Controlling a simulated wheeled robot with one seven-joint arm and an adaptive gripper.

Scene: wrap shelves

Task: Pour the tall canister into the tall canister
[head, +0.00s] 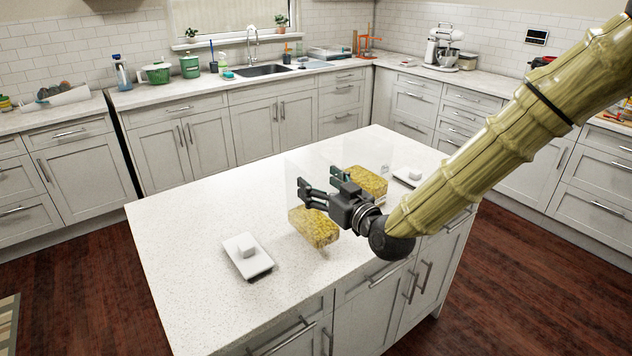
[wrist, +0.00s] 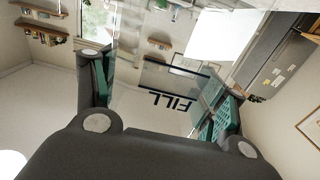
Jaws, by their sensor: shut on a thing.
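One tall clear canister (head: 320,230) with yellow grainy contents at its bottom is at the middle of the island. My gripper (head: 320,190) is shut on its see-through wall from the right. I cannot tell if its base touches the counter. The second tall clear canister (head: 368,180), also holding yellow contents low down, stands behind and to the right, partly hidden by my gripper and arm. In the wrist view, a clear wall with dark lines and FILL (wrist: 172,100) upside down shows between my dark fingers with teal pads.
A white flat piece with a small block on top (head: 247,256) lies on the island (head: 190,220) at front left. A similar white piece (head: 408,177) lies at the right, near my arm. The island's left side is mostly clear. Counters with a sink (head: 264,71) line the walls.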

